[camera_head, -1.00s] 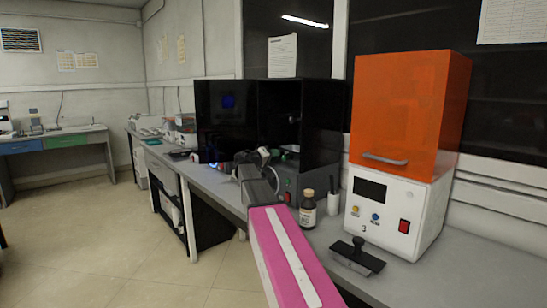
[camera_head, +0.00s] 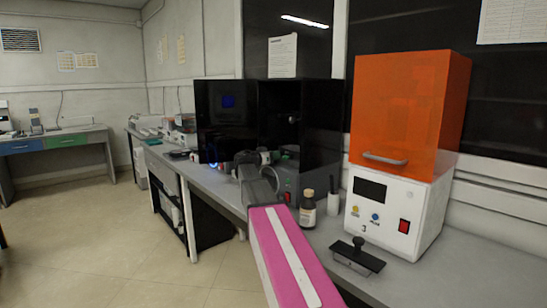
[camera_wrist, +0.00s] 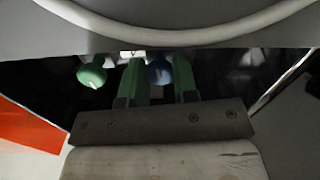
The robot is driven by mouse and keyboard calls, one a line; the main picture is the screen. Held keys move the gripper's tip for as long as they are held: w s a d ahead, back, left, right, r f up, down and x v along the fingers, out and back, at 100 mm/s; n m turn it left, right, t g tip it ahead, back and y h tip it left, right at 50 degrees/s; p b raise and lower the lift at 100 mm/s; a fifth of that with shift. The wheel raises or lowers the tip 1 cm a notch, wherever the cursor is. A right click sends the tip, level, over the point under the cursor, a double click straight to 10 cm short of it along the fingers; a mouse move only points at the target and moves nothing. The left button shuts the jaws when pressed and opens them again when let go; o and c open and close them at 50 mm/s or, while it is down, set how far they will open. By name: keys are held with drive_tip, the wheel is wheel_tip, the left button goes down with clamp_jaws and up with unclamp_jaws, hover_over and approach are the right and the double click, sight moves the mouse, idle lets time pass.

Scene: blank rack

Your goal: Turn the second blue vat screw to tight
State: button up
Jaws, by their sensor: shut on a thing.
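In the wrist view, my gripper (camera_wrist: 160,82) has two green fingers. A blue screw knob (camera_wrist: 159,69) sits between them, and the fingers are shut on it. A green knob (camera_wrist: 92,75) with a pale tip stands to the left, apart from the fingers. The vat itself is hardly visible, and the screw's angle cannot be read. In the head view, my pink and grey arm reaches into the open front of the black printer (camera_head: 318,120). My own wrist hides the screw and most of the gripper there.
The floor at left is clear.

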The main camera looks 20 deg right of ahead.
drive_tip(key=shift+f+m, duration=0.1)
drive_tip(key=shift+m, duration=0.4)
drive_tip(key=shift+s, duration=0.1)
drive_tip(key=o, duration=0.9)
drive_tip(key=v, duration=1)
drive_tip(key=shift+a, duration=0.4)
drive_tip(key=shift+s+a, duration=0.1)
